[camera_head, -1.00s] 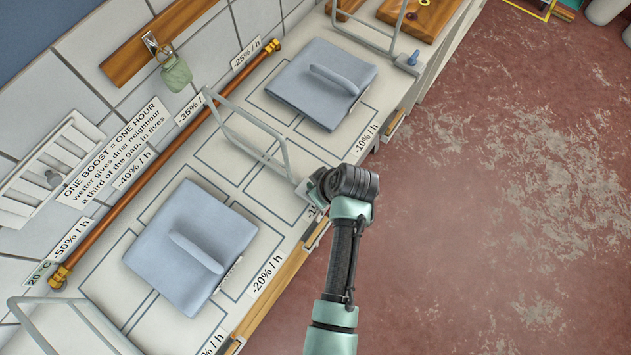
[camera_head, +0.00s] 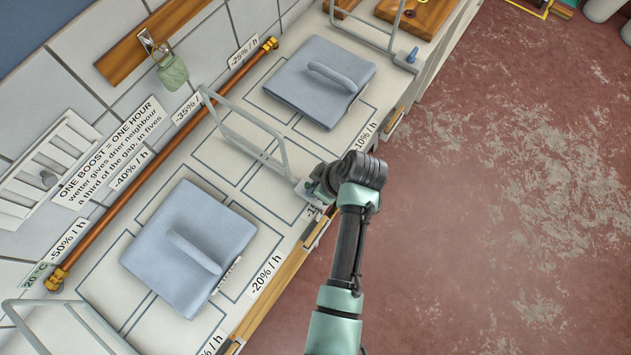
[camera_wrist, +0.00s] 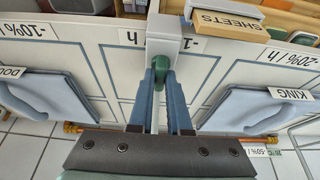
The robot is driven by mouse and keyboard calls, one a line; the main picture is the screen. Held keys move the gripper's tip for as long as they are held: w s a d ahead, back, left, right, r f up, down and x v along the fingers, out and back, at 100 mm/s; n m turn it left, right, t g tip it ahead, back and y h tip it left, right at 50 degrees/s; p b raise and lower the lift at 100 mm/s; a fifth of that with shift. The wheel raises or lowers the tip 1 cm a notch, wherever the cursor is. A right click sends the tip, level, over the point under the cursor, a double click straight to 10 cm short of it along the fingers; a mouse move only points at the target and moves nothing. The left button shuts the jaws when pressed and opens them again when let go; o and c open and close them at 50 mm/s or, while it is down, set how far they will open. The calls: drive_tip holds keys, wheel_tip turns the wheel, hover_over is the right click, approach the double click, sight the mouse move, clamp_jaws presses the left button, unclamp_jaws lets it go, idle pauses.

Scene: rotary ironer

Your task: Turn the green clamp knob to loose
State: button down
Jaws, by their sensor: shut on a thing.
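The green clamp knob (camera_wrist: 161,66) shows in the wrist view, below the end of a pale grey clamp block (camera_wrist: 163,25). My gripper (camera_wrist: 160,88) has its two blue fingers on either side of the knob and is shut on it. In the head view my gripper end (camera_head: 318,186) is at the front edge of the worktop, by the foot of the middle wire frame (camera_head: 240,128). My own wrist hides the knob there. I cannot read a loose or tight mark.
Two folded blue cloths with handles, one near (camera_head: 188,245) and one far (camera_head: 320,82), lie on the worktop on either side of the frame. A copper pipe (camera_head: 160,160) runs along the wall. A drawer front labelled SHEETS (camera_wrist: 228,22) is close to the clamp. The red floor at right is clear.

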drive_tip(key=c, duration=0.9)
unclamp_jaws()
drive_tip(key=shift+o, duration=0.2)
drive_tip(key=b+v, duration=0.1)
drive_tip(key=v, duration=1.2)
drive_tip(key=shift+b, duration=0.35)
drive_tip(key=shift+a, duration=0.1)
